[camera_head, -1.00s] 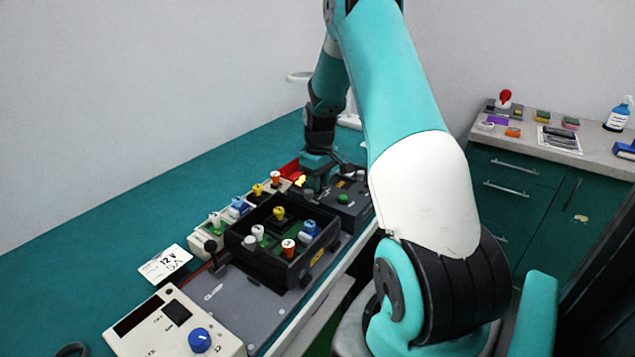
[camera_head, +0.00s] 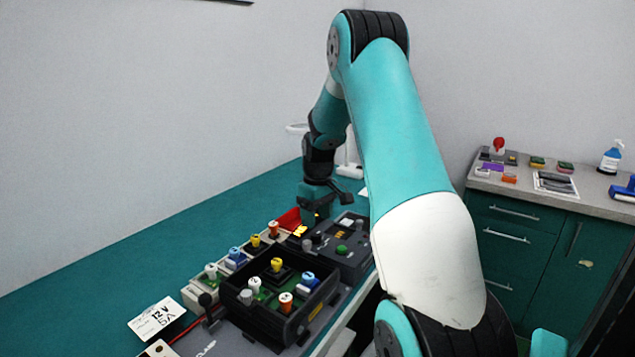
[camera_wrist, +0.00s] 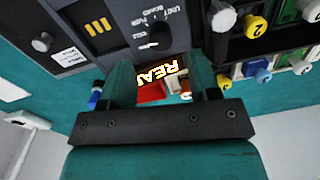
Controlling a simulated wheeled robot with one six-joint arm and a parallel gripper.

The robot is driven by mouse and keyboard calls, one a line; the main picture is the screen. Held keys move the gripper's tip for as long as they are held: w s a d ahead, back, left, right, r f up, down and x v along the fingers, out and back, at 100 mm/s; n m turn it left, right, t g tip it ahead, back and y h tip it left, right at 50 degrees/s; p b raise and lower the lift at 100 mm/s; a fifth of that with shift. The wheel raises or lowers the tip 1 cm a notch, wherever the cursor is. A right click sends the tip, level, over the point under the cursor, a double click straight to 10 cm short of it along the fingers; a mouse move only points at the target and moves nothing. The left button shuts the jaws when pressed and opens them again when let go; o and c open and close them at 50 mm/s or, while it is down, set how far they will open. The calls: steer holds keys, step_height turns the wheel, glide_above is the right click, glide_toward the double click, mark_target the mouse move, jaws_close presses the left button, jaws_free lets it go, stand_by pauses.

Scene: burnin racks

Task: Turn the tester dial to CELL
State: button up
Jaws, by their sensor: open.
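The tester is a dark grey box (camera_head: 352,250) with a green button and a pale button, at the far end of the bench row in the head view. In the wrist view its panel (camera_wrist: 125,15) fills the upper left. The black dial (camera_wrist: 160,36) sits there among printed labels, some upside down; its exact setting is hard to read. My gripper (camera_wrist: 160,72) is open and empty, with a finger either side of the space below the dial. In the head view my gripper (camera_head: 318,205) is by the tester's back left; its fingertips are hard to make out.
A black tray (camera_head: 318,322) with coloured, numbered cells stands nearer, beside a pale rack (camera_head: 190,297) of cells. A red bin (camera_head: 290,217) lies left of the gripper. A 12 V 5A card (camera_head: 156,318) lies on the teal bench, clear to the left.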

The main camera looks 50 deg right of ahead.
mark_target(318, 233)
step_height(318, 233, up, 12)
steer(key=shift+d+r+b, duration=0.2)
steer(key=shift+d+b, duration=0.05)
steer(key=shift+b, duration=0.2)
steer(key=s+a+r+n+t+y, duration=0.1)
steer(key=a+n, duration=0.1)
steer(key=a, duration=1.1)
steer(key=s+a+r+n, duration=0.1)
steer(key=s+a+n, duration=0.1)
steer(key=a, duration=1.1)
steer(key=s+a+f+n+g+y, duration=0.1)
steer(key=s+a+n+y, duration=0.1)
steer(key=s+a, duration=1.4)
steer(key=shift+s+a+f+n+y, duration=0.3)
steer(key=shift+s+a+f+n, duration=0.1)
steer(key=shift+s+n, duration=0.35)
